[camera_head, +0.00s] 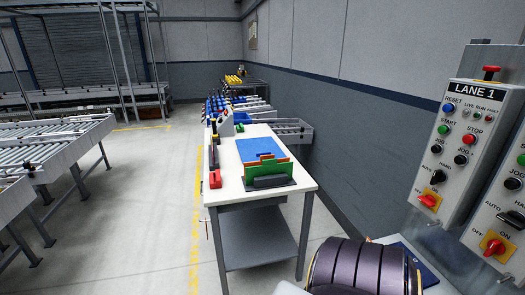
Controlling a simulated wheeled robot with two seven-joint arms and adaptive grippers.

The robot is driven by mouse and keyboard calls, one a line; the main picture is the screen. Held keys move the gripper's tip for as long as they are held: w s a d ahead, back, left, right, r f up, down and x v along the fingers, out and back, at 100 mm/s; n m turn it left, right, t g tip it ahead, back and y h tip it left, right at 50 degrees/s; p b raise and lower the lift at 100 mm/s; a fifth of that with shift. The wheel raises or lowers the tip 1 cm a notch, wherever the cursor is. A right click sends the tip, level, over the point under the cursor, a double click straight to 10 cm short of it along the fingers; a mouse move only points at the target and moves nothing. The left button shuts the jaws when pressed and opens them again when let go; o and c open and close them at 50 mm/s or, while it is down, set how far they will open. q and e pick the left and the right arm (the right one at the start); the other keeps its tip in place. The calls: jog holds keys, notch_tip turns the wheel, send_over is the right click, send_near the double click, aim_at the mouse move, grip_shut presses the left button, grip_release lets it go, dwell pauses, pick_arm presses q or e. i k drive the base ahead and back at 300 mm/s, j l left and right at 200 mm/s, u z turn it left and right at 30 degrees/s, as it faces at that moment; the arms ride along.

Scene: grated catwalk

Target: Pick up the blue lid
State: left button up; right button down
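A flat blue piece (259,147) lies on the white worktable (225,182), behind upright green and orange boards (268,167) in a dark holder (271,181). A small blue bin (241,117) stands at the table's far end. I cannot tell for sure whether any of these blue things is the lid; no clear lid shape shows. Neither of my grippers is in view.
A red-and-black tool (215,179) lies at the table's left edge. Control panels (468,143) with buttons stand close on the right. Roller conveyors (45,150) stand at left. The floor (150,200) between conveyors and table is clear. A dark ribbed cylinder (360,268) is at bottom right.

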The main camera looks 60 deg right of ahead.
aim_at(250, 149)
jog(key=z, duration=1.85)
